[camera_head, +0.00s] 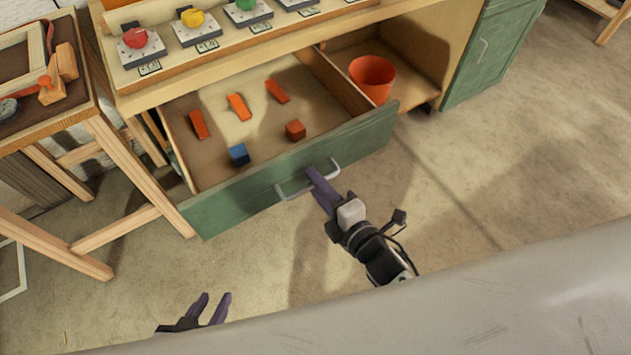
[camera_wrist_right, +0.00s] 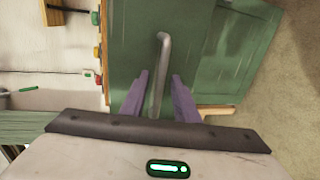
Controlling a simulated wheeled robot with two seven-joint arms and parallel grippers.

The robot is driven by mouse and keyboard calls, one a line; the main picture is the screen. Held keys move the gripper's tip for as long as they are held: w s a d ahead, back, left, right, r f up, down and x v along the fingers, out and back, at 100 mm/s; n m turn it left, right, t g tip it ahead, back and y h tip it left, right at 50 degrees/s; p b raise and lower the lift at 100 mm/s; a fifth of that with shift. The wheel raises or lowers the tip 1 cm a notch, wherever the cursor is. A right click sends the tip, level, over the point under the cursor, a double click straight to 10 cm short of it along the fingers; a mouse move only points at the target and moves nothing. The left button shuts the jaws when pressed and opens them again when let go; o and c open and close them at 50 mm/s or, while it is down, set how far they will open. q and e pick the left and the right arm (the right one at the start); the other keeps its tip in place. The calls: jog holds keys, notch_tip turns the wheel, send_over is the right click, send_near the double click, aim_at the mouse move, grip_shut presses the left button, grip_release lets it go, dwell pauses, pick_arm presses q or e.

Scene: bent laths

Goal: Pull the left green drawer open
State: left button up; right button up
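The left green drawer (camera_head: 235,205) stands pulled out from the bench in the head view, with its inside showing. Its silver bar handle (camera_head: 293,193) runs along the front panel. My right gripper (camera_head: 312,173) is at the handle's right part. In the right wrist view the handle (camera_wrist_right: 158,108) lies between the two purple fingers of the right gripper (camera_wrist_right: 160,78), with a gap showing on each side, so the gripper is open around it. My left gripper (camera_head: 213,298) is open and empty, low in the head view, away from the drawer.
Several orange pieces (camera_head: 238,107) and a blue cube (camera_head: 239,154) lie inside the drawer. An orange cup (camera_head: 372,77) stands in the open compartment to its right. A wooden table (camera_head: 110,140) stands close on the left. The floor (camera_head: 480,190) at right is clear.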

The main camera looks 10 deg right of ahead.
jog(key=v, duration=0.9)
jog(key=shift+s, duration=0.35)
jog(key=shift+d, duration=0.1)
jog(key=s+d+f+m+g+h, duration=0.2)
jog(key=s+f+m, duration=0.7)
jog(key=m, duration=1.1)
jog(key=d+f+g, duration=0.2)
jog(key=g, duration=0.2)
jog(key=shift+h, duration=0.3)
